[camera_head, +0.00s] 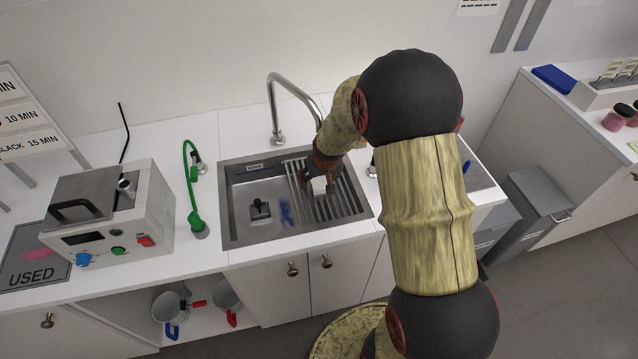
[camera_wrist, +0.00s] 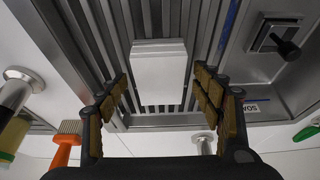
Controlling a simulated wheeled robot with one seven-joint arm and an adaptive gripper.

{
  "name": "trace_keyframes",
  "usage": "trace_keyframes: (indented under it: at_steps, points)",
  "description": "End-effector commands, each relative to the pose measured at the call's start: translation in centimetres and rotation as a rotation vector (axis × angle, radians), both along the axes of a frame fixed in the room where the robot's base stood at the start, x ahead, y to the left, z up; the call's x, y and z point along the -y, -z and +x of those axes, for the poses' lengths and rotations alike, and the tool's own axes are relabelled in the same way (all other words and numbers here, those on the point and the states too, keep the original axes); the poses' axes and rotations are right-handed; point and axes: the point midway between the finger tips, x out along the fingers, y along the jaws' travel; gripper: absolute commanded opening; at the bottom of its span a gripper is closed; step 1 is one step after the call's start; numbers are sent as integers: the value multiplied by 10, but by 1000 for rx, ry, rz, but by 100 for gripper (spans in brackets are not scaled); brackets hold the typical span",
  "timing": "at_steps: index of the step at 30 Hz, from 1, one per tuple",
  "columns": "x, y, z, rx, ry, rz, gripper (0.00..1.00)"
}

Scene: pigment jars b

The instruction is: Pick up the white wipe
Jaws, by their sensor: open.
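The white wipe (camera_wrist: 158,72) is a pale, folded, block-like piece lying on the slatted drain rack (camera_wrist: 185,20) in the wrist view. It also shows as a small white patch (camera_head: 319,186) below my fingers in the head view. My gripper (camera_wrist: 160,82) is open, with one finger to each side of the wipe and clear space between the fingers and the wipe. In the head view my gripper (camera_head: 318,180) points down over the rack in the right part of the sink (camera_head: 232,236). The fingers partly hide the wipe there.
A curved tap (camera_head: 272,95) rises behind the sink. A black plug fitting (camera_head: 260,209) and a blue smear (camera_head: 286,211) are in the basin's left part. An orange-handled brush (camera_wrist: 65,145) lies close to my gripper. A white machine (camera_head: 110,215) stands left.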

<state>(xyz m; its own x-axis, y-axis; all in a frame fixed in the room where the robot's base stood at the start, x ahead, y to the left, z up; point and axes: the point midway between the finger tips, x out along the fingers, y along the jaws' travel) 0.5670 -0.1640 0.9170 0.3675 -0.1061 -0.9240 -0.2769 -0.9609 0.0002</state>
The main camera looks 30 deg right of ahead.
Motion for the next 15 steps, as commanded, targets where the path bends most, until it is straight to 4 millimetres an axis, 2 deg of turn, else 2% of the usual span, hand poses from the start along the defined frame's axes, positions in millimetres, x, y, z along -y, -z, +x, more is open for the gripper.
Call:
trace_keyframes:
  at_steps: [4,15]
  points:
    - [0,-1,0,0,0,0,66]
    - [0,-1,0,0,0,0,44]
